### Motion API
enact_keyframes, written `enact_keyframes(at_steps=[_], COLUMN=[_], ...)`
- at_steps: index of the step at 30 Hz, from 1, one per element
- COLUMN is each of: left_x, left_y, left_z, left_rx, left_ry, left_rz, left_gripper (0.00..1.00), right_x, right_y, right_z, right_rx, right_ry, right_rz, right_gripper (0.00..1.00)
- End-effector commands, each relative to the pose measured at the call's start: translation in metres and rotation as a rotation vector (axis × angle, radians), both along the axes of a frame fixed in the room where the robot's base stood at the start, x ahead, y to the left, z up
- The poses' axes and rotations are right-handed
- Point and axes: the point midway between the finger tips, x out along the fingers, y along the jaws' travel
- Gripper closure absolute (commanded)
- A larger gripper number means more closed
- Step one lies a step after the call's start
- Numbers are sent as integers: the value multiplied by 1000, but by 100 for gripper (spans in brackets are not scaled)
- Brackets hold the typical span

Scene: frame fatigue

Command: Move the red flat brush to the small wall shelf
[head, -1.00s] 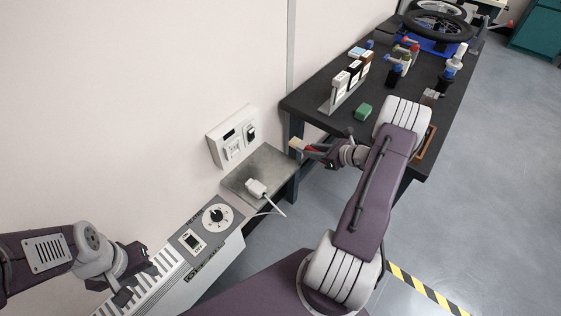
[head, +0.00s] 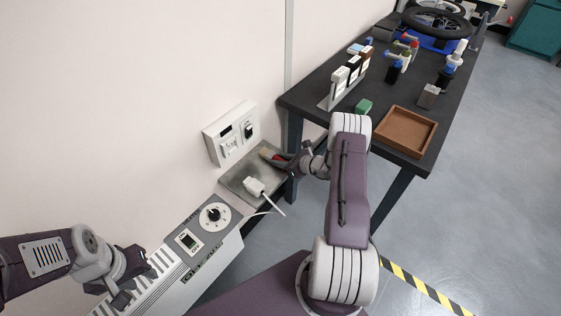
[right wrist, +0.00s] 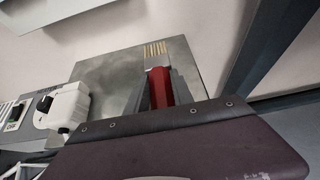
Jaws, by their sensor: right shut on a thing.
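The red flat brush (right wrist: 158,85) is held between the fingers of my right gripper (right wrist: 155,92) in the right wrist view, its pale bristles pointing away over the grey shelf. In the head view the brush (head: 267,155) shows at the tip of my right gripper (head: 282,159), over the back right part of the small wall shelf (head: 238,182). I cannot tell whether the brush touches the shelf. My left gripper (head: 122,296) is over the heater at lower left; its fingers are too unclear to judge.
A white plug (head: 254,187) with a cable lies on the shelf. A wall panel (head: 231,133) is above it. A white heater (head: 190,260) stands at front left.

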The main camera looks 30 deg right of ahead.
Motion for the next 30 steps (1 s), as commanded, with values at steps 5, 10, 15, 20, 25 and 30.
enact_keyframes(at_steps=[5, 10, 15, 20, 25, 30], left_x=[0, 0, 0, 0, 0, 0], left_y=[0, 0, 0, 0, 0, 0], left_z=[1, -5, -3, -3, 3, 8], left_rx=[0, 0, 0, 0, 0, 0], left_ry=[0, 0, 0, 0, 0, 0], left_rz=[0, 0, 0, 0, 0, 0], left_gripper=[64, 64, 64, 64, 64, 64], right_x=[0, 0, 0, 0, -1, -27], right_y=[0, 0, 0, 0, -1, -13], right_z=[1, -5, -3, -3, 4, 19], right_rx=[-1, -1, -1, -1, 0, 0], right_ry=[-1, -1, 0, 0, 0, 0], right_rz=[0, 0, 0, 0, -1, -6], right_gripper=[100, 100, 50, 50, 50, 50])
